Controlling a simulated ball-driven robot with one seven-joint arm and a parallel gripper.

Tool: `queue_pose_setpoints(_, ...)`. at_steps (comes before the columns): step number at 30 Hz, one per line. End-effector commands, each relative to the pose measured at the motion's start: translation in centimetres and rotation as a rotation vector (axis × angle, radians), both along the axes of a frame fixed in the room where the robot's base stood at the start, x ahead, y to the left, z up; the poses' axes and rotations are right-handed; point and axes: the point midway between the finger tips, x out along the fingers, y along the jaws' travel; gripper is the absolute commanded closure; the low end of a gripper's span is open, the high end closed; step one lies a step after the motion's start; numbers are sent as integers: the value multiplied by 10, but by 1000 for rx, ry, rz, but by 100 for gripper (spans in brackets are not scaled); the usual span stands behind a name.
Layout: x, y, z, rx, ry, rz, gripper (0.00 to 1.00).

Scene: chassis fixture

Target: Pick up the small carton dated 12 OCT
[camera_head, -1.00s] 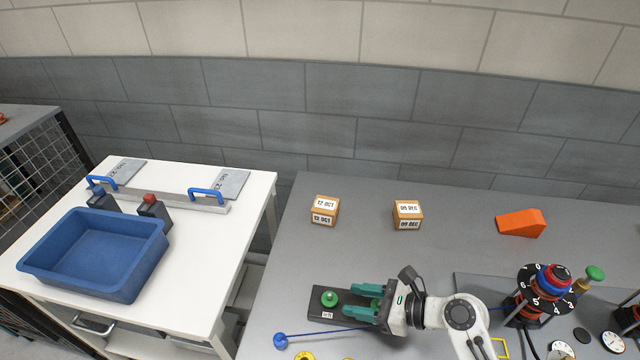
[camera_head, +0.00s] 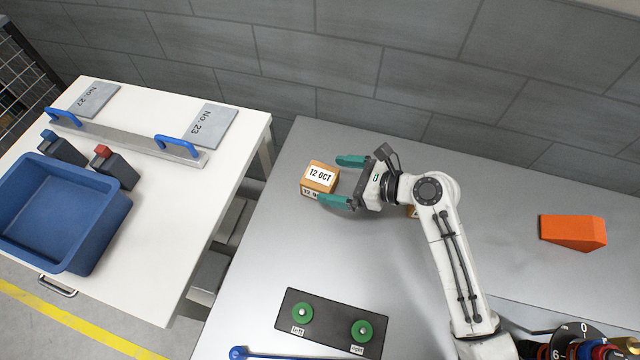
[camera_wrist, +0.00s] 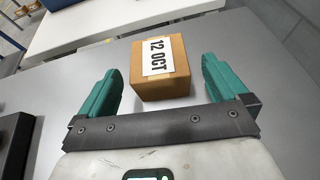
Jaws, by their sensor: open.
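The small carton dated 12 OCT (camera_head: 320,175) is an orange-brown box with white labels on its top and front. It stands on the grey table near its left edge. My gripper (camera_head: 345,180) is open, with its green fingers just right of the carton and pointing at it. In the wrist view the carton (camera_wrist: 160,72) lies between and slightly beyond the two open fingertips of my gripper (camera_wrist: 163,78). Part of the carton's front is hidden by the nearer finger in the head view. The second carton (camera_head: 412,212) is almost wholly hidden behind my arm.
An orange wedge (camera_head: 573,232) lies at the right of the table. A black plate with two green knobs (camera_head: 332,322) and a blue-ended rod (camera_head: 262,353) are at the front. A white table with a blue bin (camera_head: 120,222) stands to the left, across a gap.

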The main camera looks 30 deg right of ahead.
Motion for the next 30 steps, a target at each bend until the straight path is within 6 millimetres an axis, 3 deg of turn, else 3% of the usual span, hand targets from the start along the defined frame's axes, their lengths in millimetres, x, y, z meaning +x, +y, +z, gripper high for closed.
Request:
queue_pose_setpoints(21, 39, 33, -23, 1, -1, 0, 0)
queue_pose_setpoints(30, 42, 35, -21, 1, 0, 0, 0)
